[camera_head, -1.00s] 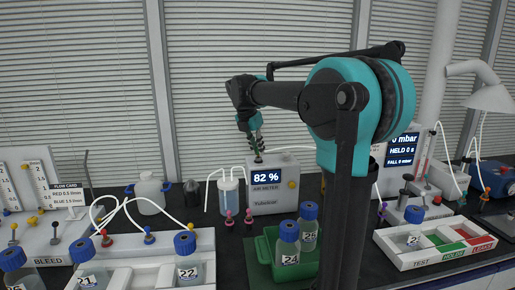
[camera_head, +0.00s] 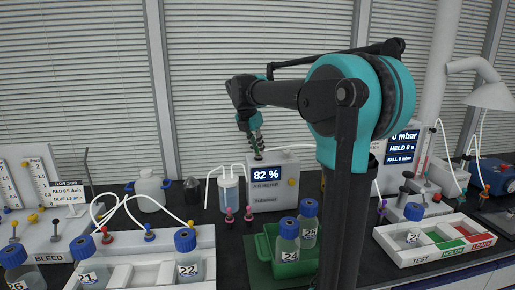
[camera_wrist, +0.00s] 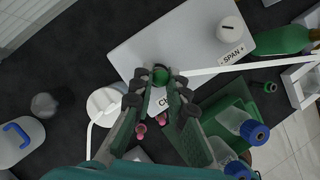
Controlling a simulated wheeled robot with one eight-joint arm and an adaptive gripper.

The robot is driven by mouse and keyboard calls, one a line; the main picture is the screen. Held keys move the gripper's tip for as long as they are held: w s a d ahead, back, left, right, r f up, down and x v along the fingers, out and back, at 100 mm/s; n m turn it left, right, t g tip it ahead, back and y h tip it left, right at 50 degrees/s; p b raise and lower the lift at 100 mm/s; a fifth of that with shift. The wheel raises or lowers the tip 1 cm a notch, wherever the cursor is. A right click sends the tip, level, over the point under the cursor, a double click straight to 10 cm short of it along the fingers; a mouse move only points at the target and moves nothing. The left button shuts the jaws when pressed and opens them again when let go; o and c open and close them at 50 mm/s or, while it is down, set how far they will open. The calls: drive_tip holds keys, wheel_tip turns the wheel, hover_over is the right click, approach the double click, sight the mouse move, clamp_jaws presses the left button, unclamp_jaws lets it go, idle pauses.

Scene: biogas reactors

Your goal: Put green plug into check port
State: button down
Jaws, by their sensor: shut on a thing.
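My gripper (camera_head: 257,150) points down over the top of the white air meter (camera_head: 290,196), which reads 82 %. In the wrist view the fingertips of my gripper (camera_wrist: 160,82) close around a round green piece, the green plug (camera_wrist: 160,75), seen end-on. The top of the air meter (camera_wrist: 130,55) lies below it. A label beginning with "C" (camera_wrist: 162,103) is partly covered by the fingers. The check port is hidden behind the plug and fingers, so I cannot tell whether the plug is in it or above it.
A SPAN knob (camera_wrist: 231,28) and a white tube (camera_wrist: 215,68) are to the right on the meter. Two pink fittings (camera_head: 238,215) stand in front of it. A green crate (camera_head: 268,262) with bottles is nearby. A green bottle (camera_wrist: 283,40) lies beyond.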

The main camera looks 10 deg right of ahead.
drive_tip(key=c, duration=1.4)
unclamp_jaws()
drive_tip(key=shift+c, duration=0.2)
drive_tip(key=v, duration=1.2)
